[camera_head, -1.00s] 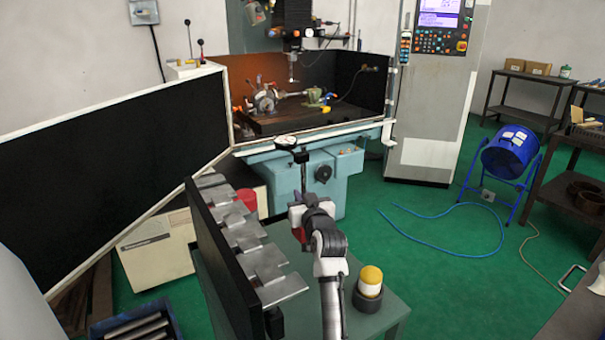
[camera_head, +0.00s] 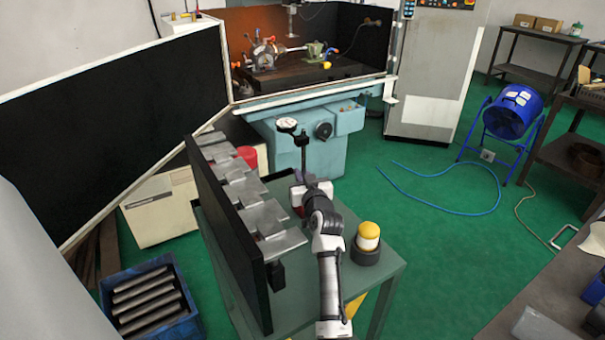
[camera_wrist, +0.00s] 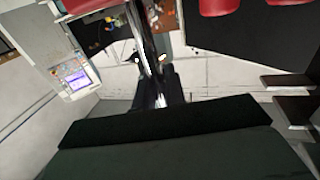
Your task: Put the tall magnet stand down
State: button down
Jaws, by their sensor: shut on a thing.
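The tall magnet stand (camera_head: 304,158) is upright, with a dark post and a round white dial (camera_head: 287,124) at its top. My gripper (camera_head: 306,191) is shut on it low down, over the green-grey table (camera_head: 384,266). A bit of red and white shows beside the gripper; the stand's foot is mostly hidden, so I cannot tell whether it touches the table. In the wrist view, the shiny post (camera_wrist: 144,45) runs up from between the dark fingers (camera_wrist: 158,88).
A black upright panel with steel plates (camera_head: 258,218) stands left of my gripper. A yellow-capped white pot (camera_head: 368,236) in a dark ring stands close on the right. A blue crate of bars (camera_head: 150,300) is at lower left. The machine (camera_head: 300,120) stands behind.

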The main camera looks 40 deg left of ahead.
jog(key=shift+r, duration=0.15)
jog(key=c, duration=1.5)
grip_release()
jog(key=shift+o, duration=0.2)
jog(key=b+v, duration=0.4)
jog(key=v, duration=0.8)
